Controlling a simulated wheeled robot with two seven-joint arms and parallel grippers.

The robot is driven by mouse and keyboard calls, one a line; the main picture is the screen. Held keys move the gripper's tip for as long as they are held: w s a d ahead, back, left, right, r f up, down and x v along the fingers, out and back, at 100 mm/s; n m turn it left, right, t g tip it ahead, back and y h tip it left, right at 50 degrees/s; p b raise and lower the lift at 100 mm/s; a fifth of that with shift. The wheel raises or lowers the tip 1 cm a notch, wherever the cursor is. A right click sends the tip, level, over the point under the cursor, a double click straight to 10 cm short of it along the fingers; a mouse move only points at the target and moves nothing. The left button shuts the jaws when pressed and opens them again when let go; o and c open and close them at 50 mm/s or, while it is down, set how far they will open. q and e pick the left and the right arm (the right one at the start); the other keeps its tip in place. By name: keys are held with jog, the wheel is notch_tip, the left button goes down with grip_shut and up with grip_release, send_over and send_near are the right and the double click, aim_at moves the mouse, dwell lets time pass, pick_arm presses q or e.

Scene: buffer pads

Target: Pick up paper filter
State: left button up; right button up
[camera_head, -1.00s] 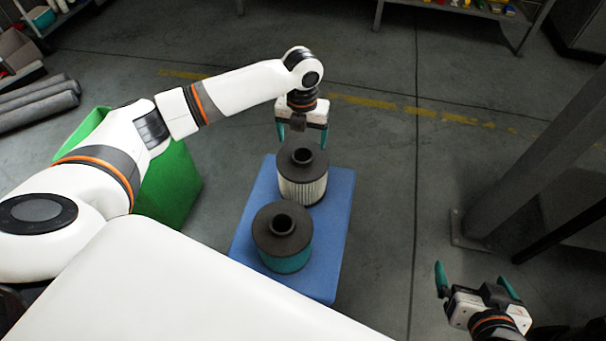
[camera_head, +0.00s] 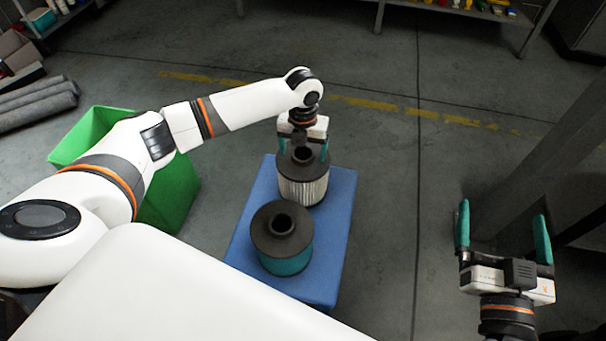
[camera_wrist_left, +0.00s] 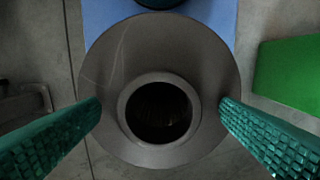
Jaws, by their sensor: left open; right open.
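The paper filter (camera_head: 303,187), with pale pleated sides and a dark top ring, stands upright at the far end of the blue pad (camera_head: 338,240). My left gripper (camera_head: 303,148) is open above it, with its teal fingers on either side of the top. In the left wrist view, the filter's grey top and round hole (camera_wrist_left: 160,108) lie between the open fingers; I cannot tell whether they touch. A second filter (camera_head: 283,238), with a teal side and dark top, stands nearer on the pad. My right gripper (camera_head: 503,232) is open and empty at the right.
A green bin (camera_head: 172,190) stands left of the pad, partly behind my left arm. A dark post (camera_head: 540,165) rises at the right, close to my right gripper. Bare floor lies between the pad and the post.

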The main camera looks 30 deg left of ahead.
pick_arm(q)
jog(key=shift+f, duration=0.2)
jog(key=c, duration=1.7)
jog(key=shift+o, duration=0.2)
jog(key=shift+r, duration=0.1)
